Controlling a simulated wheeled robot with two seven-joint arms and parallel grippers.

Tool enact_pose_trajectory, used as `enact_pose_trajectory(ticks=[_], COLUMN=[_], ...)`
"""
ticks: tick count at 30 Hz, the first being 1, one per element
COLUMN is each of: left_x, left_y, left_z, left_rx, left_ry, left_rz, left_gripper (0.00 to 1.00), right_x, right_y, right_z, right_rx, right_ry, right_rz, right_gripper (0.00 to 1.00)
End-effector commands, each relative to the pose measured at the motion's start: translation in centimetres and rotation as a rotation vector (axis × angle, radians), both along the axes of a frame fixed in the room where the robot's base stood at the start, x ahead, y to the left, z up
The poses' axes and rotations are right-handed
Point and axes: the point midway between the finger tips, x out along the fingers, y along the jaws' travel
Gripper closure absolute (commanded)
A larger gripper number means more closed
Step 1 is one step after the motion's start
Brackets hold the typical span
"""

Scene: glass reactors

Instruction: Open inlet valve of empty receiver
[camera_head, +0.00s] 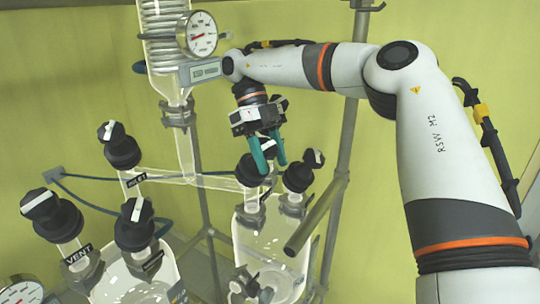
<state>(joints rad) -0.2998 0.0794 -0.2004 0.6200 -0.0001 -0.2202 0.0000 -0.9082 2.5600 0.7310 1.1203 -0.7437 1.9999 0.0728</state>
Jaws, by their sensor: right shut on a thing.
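My right gripper (271,167) reaches down with teal fingers around the black valve knob (248,172) at the end of the slanted glass tube, and is shut on it. This valve sits on top of the right glass receiver (272,246), which looks clear; I cannot tell for sure whether it is empty. A second black valve (300,174) with a white-marked handle stands just right of the gripper. The left receiver (140,285) is partly cut off at the bottom and carries its own black valve (135,222). My left gripper is out of view.
A glass condenser (165,55) with a dial gauge (197,34) stands above. Another black valve (120,150) is on the branched glass tube. A valve by a VENT label (50,215) is at left. Metal posts (345,150) stand behind the right receiver.

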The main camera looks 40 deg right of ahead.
Motion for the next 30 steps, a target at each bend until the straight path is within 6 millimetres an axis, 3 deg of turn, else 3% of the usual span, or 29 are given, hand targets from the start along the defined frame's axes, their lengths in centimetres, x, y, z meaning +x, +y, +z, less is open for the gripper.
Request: enact_pose_trajectory(ticks=[3,4,7,23,30], left_x=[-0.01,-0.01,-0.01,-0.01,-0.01], left_y=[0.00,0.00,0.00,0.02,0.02], left_z=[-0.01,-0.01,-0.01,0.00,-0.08], left_rx=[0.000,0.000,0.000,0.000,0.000], left_ry=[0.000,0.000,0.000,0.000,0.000], left_rz=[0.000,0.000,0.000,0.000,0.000], left_gripper=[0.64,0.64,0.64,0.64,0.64], right_x=[0.02,0.02,0.01,0.00,-0.02], right_y=[0.01,0.01,0.01,0.01,0.17], right_z=[-0.07,-0.07,-0.06,-0.02,0.00], right_rx=[0.001,0.001,0.001,0.006,0.075], right_ry=[0.000,0.000,0.000,0.002,0.032], right_rz=[-0.001,-0.001,-0.001,-0.009,-0.147], right_gripper=[0.78,0.50,0.34,0.33,0.33])
